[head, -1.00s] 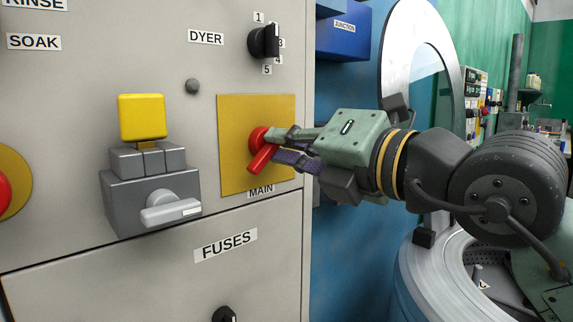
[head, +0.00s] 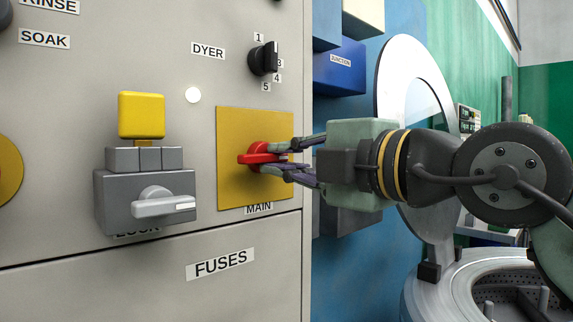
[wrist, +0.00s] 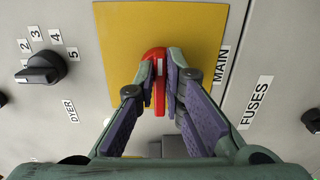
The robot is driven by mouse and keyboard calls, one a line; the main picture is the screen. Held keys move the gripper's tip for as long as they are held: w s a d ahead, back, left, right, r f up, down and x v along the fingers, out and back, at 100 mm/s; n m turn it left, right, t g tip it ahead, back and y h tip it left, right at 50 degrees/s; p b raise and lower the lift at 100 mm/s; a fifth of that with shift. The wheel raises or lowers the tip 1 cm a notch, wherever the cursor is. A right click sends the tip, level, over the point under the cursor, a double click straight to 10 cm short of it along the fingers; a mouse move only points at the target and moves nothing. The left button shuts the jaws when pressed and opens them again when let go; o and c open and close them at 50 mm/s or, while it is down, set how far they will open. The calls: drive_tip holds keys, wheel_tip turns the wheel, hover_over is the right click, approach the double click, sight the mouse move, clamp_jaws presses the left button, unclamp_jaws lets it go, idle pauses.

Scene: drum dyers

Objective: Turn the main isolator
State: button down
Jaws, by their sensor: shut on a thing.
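The main isolator (head: 262,155) is a red rotary handle on a yellow plate (head: 240,185) above the MAIN label. Its handle now lies about level, pointing left in the head view. My gripper (head: 290,160) reaches in from the right, its fingers shut on the handle from above and below. In the wrist view the red handle (wrist: 159,95) stands between the two fingertips of my gripper (wrist: 162,85), with a white mark on its face. The fingers hide part of the handle's sides.
A grey lock box (head: 145,200) with a lever and a yellow block (head: 141,115) stands out left of the plate. A black DYER selector (head: 264,59) sits above. A lamp (head: 193,95) glows white. A blue junction box (head: 340,70) is behind my arm.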

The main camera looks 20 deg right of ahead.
idle(0.5)
drive_tip(key=c, duration=1.7)
unclamp_jaws()
